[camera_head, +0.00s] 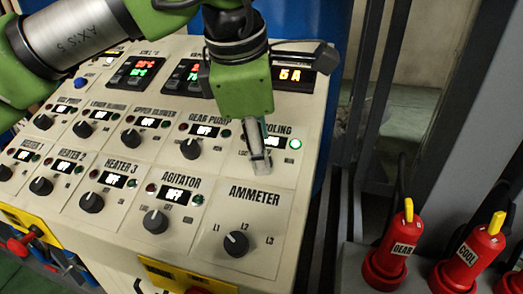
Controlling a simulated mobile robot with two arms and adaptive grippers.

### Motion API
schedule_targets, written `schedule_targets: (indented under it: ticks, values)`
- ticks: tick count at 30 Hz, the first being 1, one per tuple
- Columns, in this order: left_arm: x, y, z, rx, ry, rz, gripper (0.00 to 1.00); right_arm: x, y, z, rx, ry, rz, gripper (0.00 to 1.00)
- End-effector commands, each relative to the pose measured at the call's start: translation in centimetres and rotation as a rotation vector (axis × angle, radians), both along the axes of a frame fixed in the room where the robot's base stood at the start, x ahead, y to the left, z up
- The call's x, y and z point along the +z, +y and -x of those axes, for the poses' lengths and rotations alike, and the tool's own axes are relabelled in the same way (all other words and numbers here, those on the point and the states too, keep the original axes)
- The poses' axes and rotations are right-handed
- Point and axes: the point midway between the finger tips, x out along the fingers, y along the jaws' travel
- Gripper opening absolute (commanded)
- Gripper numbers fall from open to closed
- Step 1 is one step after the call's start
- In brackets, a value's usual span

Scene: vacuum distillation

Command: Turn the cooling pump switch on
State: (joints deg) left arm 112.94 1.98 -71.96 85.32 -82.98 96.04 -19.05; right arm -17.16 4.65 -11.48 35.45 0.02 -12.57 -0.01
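The cooling pump switch is in the section labelled COOLING (277,129) on the right of the control panel. Its knob is hidden by my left gripper (261,166), whose fingers reach down onto the spot where the knob sits. I cannot tell whether the fingers are closed around the knob or only touch it. My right gripper is not in view.
The GEAR PUMP knob (190,149) is left of my gripper, and the AMMETER knob (236,244) is below. Several other knobs and OFF displays fill the panel. Red GEAR (402,249) and COOL (468,257) plugs stand at the lower right.

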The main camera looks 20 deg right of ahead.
Motion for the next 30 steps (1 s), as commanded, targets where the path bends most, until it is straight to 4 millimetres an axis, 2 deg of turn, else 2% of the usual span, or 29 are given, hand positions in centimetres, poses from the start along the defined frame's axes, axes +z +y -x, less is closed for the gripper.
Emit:
schedule_targets:
  ticks: [1, 6, 13, 18, 30]
  values:
    - [1.2, 0.2, 0.2, 0.003, -0.004, 0.002, 0.41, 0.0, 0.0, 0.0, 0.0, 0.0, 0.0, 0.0]
    - [4.7, 1.0, 1.3, 0.001, -0.004, 0.001, 0.41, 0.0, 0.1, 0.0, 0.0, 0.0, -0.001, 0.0]
    - [8.0, 1.8, 2.2, 0.001, -0.002, 0.002, 0.41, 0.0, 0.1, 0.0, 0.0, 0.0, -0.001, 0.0]
    - [8.8, 2.0, 2.5, -0.001, -0.001, 0.0, 0.41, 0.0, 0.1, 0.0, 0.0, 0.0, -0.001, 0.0]
    - [8.9, 2.0, 2.5, -0.002, -0.001, 0.0, 0.41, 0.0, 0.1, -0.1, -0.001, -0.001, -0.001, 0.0]
